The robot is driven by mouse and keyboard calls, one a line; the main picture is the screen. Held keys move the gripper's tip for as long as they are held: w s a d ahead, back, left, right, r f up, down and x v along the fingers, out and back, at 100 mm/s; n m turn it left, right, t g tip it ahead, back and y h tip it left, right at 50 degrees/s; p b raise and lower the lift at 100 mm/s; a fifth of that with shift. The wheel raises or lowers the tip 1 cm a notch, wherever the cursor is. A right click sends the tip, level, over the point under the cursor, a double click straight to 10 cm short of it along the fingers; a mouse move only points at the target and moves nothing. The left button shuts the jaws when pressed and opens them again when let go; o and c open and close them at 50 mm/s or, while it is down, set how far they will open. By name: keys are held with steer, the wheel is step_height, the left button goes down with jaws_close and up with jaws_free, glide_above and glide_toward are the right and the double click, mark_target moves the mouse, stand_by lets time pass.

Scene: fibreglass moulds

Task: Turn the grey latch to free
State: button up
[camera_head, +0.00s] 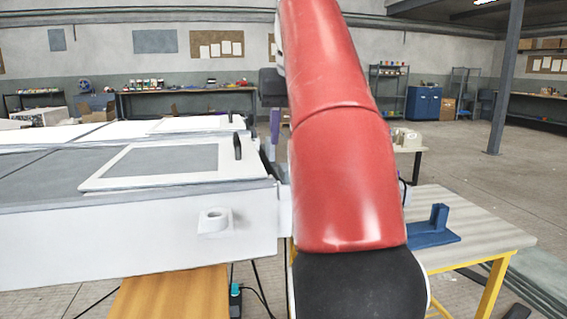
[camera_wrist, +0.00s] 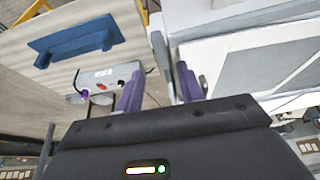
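My gripper (camera_wrist: 158,80) shows in the wrist view with its two purple fingers spread apart. A pale upright strip (camera_wrist: 160,50) shows in the gap between them; I cannot tell whether they touch it. A small grey tab (camera_wrist: 203,85) beside the right finger may be the grey latch, partly hidden. In the head view, a dark upright handle (camera_head: 238,146) stands at the right end of the white frame (camera_head: 205,177) on the mould; I cannot tell whether it is the same part. My red arm hides much of the middle there.
The white mould bench (camera_head: 120,249) fills the left, with a white bracket (camera_head: 214,222) on its front. A pale table (camera_head: 470,230) with yellow legs stands right, carrying a blue bracket (camera_head: 434,230). A control box (camera_wrist: 105,80) with a red button shows in the wrist view.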

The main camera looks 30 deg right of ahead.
mark_target(286, 167)
steer(key=shift+x, duration=3.85)
jaws_close()
